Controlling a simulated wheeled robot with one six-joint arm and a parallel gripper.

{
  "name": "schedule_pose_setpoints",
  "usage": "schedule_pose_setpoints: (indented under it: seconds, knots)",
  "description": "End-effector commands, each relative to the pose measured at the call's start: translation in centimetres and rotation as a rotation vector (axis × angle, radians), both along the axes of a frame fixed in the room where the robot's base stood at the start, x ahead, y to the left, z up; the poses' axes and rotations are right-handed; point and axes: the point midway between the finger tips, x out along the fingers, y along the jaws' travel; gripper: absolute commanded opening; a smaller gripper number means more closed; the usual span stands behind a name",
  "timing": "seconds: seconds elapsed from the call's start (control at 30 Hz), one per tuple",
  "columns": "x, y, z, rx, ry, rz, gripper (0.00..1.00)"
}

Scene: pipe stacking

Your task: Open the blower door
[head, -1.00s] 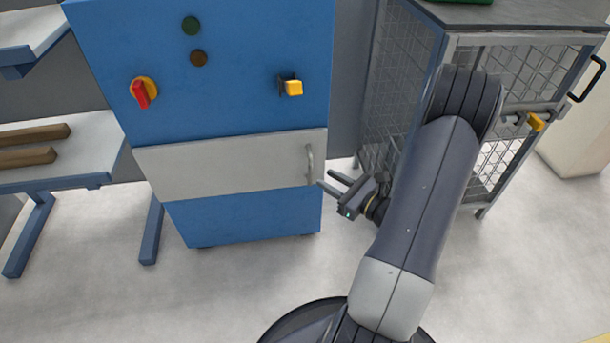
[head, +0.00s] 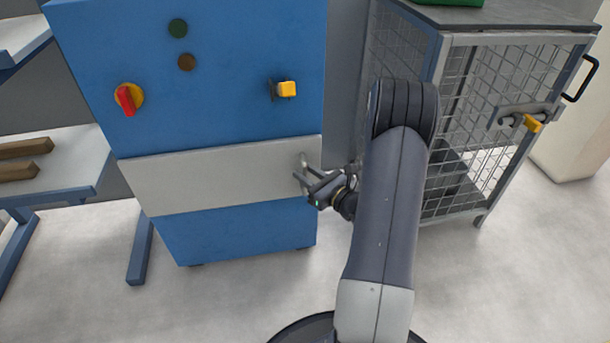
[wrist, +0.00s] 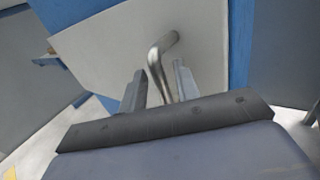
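The blue cabinet (head: 190,90) stands ahead with a light grey door (head: 215,178) across its lower front, lying flush and closed. A curved metal handle (head: 304,164) is at the door's right end. My gripper (head: 304,176) is at that handle, with its fingers apart. In the wrist view the handle (wrist: 157,62) rises between and just beyond the two fingertips (wrist: 158,80). I cannot tell whether either finger touches it.
A yellow latch (head: 287,89) and a red-and-yellow switch (head: 128,98) are on the cabinet's upper front. A wire-mesh cage (head: 480,110) stands close on the right. A shelf (head: 70,150) with wooden bars is on the left. The floor in front is clear.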

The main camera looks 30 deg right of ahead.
Motion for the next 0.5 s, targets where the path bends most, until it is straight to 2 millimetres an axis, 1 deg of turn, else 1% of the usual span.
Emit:
schedule_pose_setpoints:
  seconds: [0.13, 0.4, 0.5]
  knots:
    - [0.73, 0.25, 0.01, -0.001, -0.001, 0.000, 0.30]
    - [0.81, 0.27, 0.05, 0.000, 0.000, 0.000, 0.30]
    - [0.81, 0.27, 0.05, 0.000, 0.000, 0.000, 0.22]
